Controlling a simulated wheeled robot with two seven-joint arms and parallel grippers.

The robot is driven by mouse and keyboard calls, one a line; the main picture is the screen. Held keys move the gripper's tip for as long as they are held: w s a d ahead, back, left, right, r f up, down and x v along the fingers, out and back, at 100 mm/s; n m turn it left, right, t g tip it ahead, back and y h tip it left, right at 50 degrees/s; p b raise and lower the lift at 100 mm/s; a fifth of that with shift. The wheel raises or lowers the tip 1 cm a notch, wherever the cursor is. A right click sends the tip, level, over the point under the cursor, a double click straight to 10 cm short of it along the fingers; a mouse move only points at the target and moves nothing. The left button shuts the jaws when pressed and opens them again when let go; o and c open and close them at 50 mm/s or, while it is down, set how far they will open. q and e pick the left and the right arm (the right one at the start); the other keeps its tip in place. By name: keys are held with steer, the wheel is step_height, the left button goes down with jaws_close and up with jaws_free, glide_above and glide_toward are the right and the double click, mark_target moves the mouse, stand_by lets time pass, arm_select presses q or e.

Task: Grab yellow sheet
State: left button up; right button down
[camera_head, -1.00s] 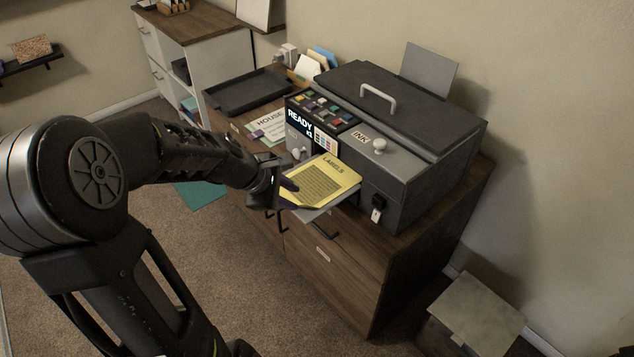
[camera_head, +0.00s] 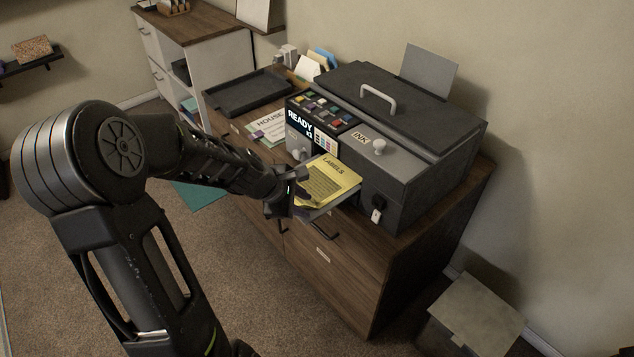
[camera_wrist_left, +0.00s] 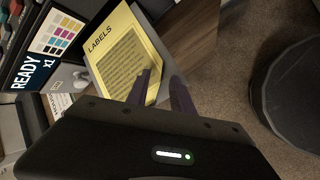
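The yellow sheet (camera_head: 332,182), headed "LABELS", lies on the pale output tray (camera_head: 345,199) at the front of the dark grey printer (camera_head: 420,150). It also shows in the left wrist view (camera_wrist_left: 118,52). My left gripper (camera_head: 302,193) is at the sheet's near left edge. In the left wrist view its two dark fingers (camera_wrist_left: 161,84) stand apart, one over the sheet and the other beyond the sheet's and tray's edge. I cannot tell whether either finger touches the paper. My right gripper is not in view.
The printer stands on a wooden cabinet (camera_head: 345,275). A black tray (camera_head: 247,91) and a "HOUSE" sheet (camera_head: 268,127) lie to its left. A grey box-like object (camera_head: 475,310) is on the floor at right. Open carpet lies in front.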

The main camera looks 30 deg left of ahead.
arm_select(q)
steer(key=shift+c, duration=0.6)
jaws_close()
